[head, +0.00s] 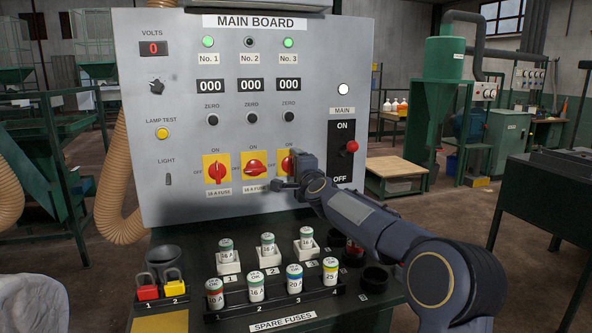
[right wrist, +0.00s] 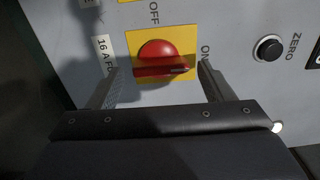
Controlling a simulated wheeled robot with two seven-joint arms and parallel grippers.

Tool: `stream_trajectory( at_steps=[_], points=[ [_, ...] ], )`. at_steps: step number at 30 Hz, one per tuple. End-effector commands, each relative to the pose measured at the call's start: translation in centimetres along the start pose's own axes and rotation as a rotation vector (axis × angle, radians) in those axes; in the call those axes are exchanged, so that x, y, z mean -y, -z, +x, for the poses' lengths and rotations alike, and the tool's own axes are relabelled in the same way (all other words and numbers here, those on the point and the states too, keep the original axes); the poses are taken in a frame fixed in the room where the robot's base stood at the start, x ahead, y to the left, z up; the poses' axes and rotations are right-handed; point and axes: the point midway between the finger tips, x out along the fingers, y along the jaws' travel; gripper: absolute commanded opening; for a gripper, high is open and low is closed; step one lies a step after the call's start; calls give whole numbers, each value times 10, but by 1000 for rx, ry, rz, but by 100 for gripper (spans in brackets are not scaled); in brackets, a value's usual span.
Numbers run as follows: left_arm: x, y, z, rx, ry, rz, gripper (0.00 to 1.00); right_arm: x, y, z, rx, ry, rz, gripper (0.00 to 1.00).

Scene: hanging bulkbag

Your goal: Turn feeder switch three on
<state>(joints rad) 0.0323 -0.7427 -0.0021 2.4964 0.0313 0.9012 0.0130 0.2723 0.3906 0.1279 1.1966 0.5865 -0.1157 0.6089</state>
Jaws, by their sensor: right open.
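Feeder switch three is a red rotary knob on a yellow plate (head: 285,163) on the main board (head: 180,120), partly hidden by my right gripper (head: 291,176) in the head view. In the right wrist view the red knob (right wrist: 157,55) shows between the fingers; its handle lies along the line toward the ON mark (right wrist: 205,53). The right gripper (right wrist: 160,84) is open, one finger on each side of the knob; contact cannot be told. The No. 3 lamp (head: 288,43) is green. My left gripper is out of view.
Switch one (head: 216,172) has an upright handle, switch two (head: 254,168) a level one. The No. 2 lamp (head: 249,42) is dark. The main switch (head: 341,150) is to the right. Fuses in holders and a spare fuse rack (head: 280,300) stand below the board.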

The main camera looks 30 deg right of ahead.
Motion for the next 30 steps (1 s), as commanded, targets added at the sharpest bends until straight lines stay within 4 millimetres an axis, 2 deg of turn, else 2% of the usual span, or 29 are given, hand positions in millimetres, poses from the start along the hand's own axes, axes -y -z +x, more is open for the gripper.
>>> stream_trajectory(
  at_steps=[6, 15, 19, 30],
  points=[
    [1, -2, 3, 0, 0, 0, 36, -1, 0, -7, 0, 0, -1, 75],
    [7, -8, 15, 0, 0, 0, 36, -1, 0, -57, -1, 2, -1, 75],
    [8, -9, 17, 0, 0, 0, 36, -1, 0, -72, 0, 1, -1, 75],
    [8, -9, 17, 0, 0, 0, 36, 0, 0, -78, 0, 0, 0, 75]
  ],
)
